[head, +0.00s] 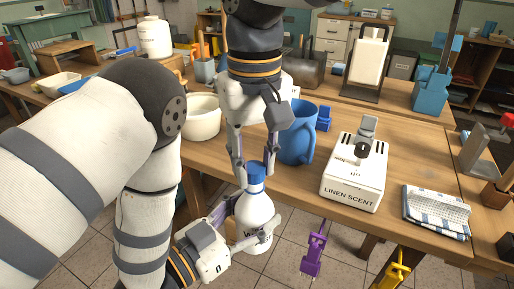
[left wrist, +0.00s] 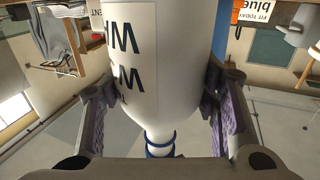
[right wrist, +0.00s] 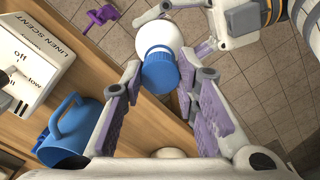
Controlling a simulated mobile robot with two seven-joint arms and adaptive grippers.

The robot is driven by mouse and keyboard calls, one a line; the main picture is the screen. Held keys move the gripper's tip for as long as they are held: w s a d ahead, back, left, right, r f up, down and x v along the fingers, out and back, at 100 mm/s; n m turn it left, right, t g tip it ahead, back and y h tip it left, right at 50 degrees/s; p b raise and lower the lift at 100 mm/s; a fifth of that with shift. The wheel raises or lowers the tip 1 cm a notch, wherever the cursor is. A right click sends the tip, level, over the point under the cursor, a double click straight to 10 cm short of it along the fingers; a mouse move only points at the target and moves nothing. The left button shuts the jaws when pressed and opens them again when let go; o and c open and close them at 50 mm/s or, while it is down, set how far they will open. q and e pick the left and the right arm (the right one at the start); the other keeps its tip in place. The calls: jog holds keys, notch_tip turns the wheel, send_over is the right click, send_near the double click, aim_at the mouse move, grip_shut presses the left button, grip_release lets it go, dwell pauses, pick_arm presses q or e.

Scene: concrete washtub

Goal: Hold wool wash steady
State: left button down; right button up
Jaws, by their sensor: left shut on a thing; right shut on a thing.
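The wool wash (head: 256,207) is a white bottle with a blue cap (head: 256,184), held upright in front of the table's near edge, over the floor. My left gripper (head: 243,236) is shut on its lower body. In the left wrist view the white bottle body (left wrist: 160,75) with dark lettering stands between the purple finger pads. My right gripper (head: 255,168) comes down from above, shut on the blue cap. In the right wrist view the cap (right wrist: 159,72) sits between its fingertips. Most of the label is hidden by my left gripper.
On the table (head: 310,190) stand a blue jug (head: 297,143) close behind my right gripper, a linen scent box (head: 353,175), a white bowl (head: 201,117) and a striped cloth (head: 436,212). Purple (head: 313,254) and yellow (head: 393,271) tools show near the front edge.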

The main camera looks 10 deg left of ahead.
jog(key=shift+f, duration=0.7)
dwell(0.5)
jog(key=m, duration=1)
jog(key=o, duration=0.7)
jog(key=shift+a+r, duration=0.1)
jog(key=shift+r, duration=2.3)
